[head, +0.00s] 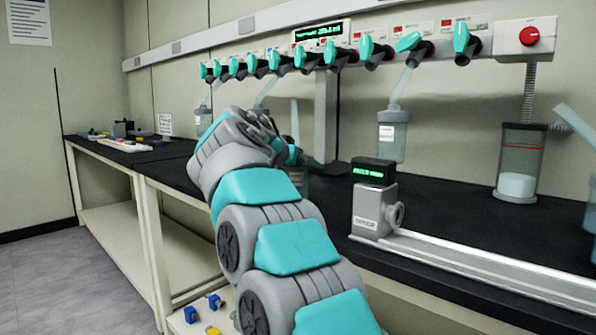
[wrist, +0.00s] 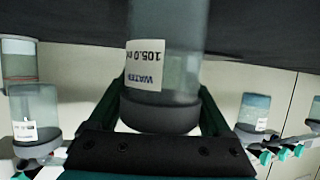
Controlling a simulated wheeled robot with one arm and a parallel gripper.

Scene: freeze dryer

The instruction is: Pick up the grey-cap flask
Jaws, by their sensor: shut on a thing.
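The grey-cap flask (wrist: 188,50) fills the middle of the wrist view, which appears upside down. It is a clear, greyish container with a dark grey cap (wrist: 160,115) and a white label reading "WATER 105.0". My gripper (wrist: 165,88) is shut on it, with one dark green finger on each side close to the cap. The flask's base runs out of the wrist view, so I cannot tell whether it touches the bench. In the head view my arm hides most of the gripper and the flask.
The black bench top (head: 440,205) runs along the wall. Valves with teal handles line a wall manifold; a flask (head: 391,140) hangs from one. A grey device with a green display (head: 374,200) and a metal rail (head: 480,265) stand right of my arm. A clear cylinder (head: 521,160) stands farther right.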

